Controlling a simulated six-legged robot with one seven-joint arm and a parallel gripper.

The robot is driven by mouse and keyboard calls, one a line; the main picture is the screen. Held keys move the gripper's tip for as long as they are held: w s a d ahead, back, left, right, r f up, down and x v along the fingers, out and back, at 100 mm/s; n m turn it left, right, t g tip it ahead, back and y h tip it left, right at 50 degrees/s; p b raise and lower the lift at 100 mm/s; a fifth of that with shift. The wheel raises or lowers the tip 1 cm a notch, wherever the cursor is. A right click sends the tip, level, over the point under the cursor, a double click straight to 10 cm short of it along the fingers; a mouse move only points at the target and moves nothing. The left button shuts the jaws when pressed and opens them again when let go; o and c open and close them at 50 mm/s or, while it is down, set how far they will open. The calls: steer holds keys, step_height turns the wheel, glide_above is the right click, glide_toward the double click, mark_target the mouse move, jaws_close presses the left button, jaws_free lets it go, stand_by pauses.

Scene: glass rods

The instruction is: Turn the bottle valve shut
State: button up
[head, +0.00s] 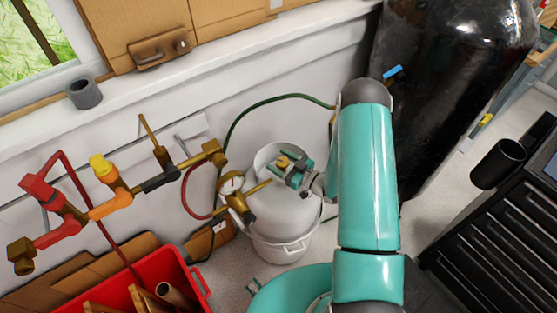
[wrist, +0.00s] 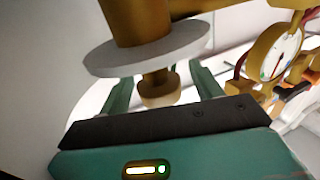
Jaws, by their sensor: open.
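The white bottle (head: 277,212) stands on the floor near the wall, with a round collar at its top. My gripper (head: 288,166) is at the bottle's top, and its fingers partly hide the brass valve (head: 283,161). In the wrist view, my gripper (wrist: 162,78) is open, with one dark green finger on each side of a small brass knob (wrist: 160,89). A pale grey disc (wrist: 145,50) sits just beyond the knob on a thicker brass body. I cannot tell whether either finger touches the knob.
A brass regulator with a gauge (head: 231,183) is close to the left of my gripper; the gauge also shows in the wrist view (wrist: 280,56). A green hose (head: 256,104) arcs behind. A red crate (head: 151,273) and a dark cylinder (head: 440,90) flank the bottle.

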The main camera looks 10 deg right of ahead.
steer(key=shift+w+a, duration=0.3)
steer(key=shift+w, duration=0.1)
steer(key=c, duration=1)
